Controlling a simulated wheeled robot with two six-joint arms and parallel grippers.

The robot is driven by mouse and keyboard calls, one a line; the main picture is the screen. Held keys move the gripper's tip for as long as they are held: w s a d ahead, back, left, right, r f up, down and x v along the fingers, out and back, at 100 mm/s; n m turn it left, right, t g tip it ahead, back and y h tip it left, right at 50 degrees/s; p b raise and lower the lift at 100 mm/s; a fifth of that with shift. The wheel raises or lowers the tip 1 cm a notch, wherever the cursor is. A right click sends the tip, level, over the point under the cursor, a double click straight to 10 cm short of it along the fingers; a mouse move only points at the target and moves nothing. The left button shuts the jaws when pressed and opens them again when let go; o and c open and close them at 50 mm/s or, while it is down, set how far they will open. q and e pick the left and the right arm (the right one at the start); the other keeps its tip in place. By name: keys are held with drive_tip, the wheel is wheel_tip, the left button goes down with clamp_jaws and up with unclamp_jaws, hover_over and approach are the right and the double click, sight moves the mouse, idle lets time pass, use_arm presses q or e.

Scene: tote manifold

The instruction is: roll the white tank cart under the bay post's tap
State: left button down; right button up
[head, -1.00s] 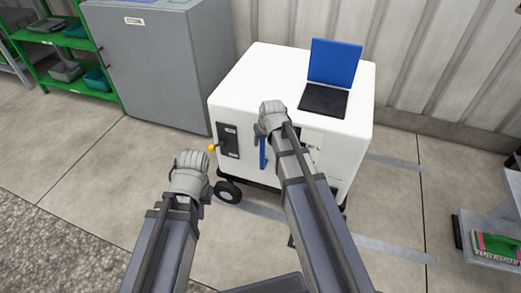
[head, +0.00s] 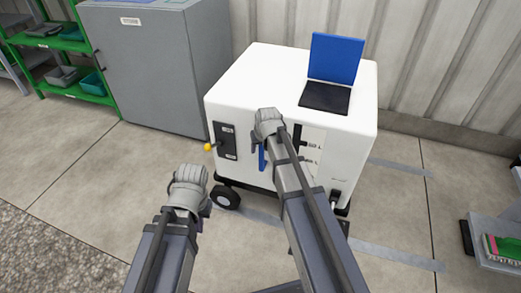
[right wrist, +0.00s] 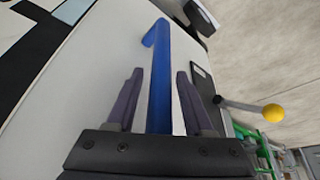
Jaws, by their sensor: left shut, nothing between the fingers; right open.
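The white tank cart (head: 240,95) stands on dark wheels in front of me, with a blue lid (head: 335,58) raised over a dark opening on its top. A blue handle (head: 262,157) is on its near face; it also shows in the right wrist view (right wrist: 160,75). My right gripper (right wrist: 155,90) is open, with its fingers on either side of the blue handle. A lever with a yellow knob (head: 208,147) sits on a dark panel left of the handle. My left gripper (head: 189,180) is shut and empty, left of the cart. I see no bay post or tap.
A grey cabinet (head: 150,70) stands behind the cart at the left, beside a green shelf (head: 70,85) with bins. A corrugated wall (head: 450,70) is behind. A low grey shelf (head: 490,235) stands at the right. Floor at the left is clear.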

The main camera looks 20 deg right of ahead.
clamp_jaws()
idle(1.3)
